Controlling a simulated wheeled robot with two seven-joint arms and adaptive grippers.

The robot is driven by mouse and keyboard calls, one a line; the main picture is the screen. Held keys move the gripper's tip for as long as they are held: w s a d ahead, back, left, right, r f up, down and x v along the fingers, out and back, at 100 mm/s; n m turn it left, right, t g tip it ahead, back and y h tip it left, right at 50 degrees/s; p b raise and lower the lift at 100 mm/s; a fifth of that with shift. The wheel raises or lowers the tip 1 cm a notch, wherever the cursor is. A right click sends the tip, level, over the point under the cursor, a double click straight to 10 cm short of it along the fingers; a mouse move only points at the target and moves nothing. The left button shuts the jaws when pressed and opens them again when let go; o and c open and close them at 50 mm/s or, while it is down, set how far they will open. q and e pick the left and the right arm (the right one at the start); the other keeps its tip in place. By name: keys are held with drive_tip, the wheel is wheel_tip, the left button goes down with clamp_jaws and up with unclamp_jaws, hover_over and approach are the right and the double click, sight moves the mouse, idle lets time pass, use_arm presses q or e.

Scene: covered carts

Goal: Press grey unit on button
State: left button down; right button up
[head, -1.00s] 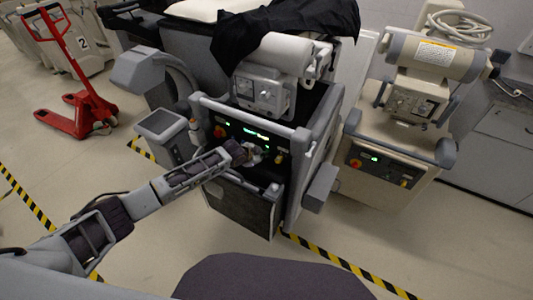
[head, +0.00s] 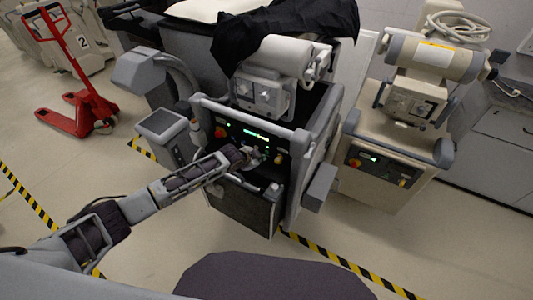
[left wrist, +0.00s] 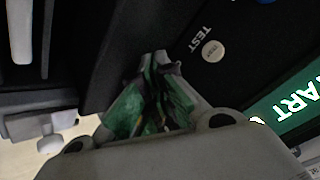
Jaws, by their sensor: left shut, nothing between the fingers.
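The grey unit (head: 320,135) stands in the middle of the head view, its dark front panel (head: 230,122) carrying lit green displays, a red knob (head: 220,132) and a small yellow knob (head: 278,159). My left gripper (head: 256,157) is shut and empty, in front of the lower part of this panel. In the left wrist view the shut fingertips (left wrist: 160,65) are close to the panel, beside a round pale button (left wrist: 213,51) labelled TEST. A green START label (left wrist: 290,105) lies to the right. Contact with the panel cannot be told. My right gripper is not in view.
A beige unit (head: 395,180) with a similar panel stands to the right. A red pallet jack (head: 75,115) is at the far left. Yellow-black tape marks the floor.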

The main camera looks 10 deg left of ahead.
use_arm(q)
drive_tip(key=shift+s+a+r+p, duration=0.1)
drive_tip(key=shift+s+a+p, duration=0.3)
drive_tip(key=shift+s+p, duration=0.4)
drive_tip(key=s+p, duration=0.1)
drive_tip(key=s+a+p, duration=0.1)
drive_tip(key=s, duration=0.1)
drive_tip(key=shift+a+p, duration=0.1)
drive_tip(key=shift+p, duration=0.25)
idle(0.5)
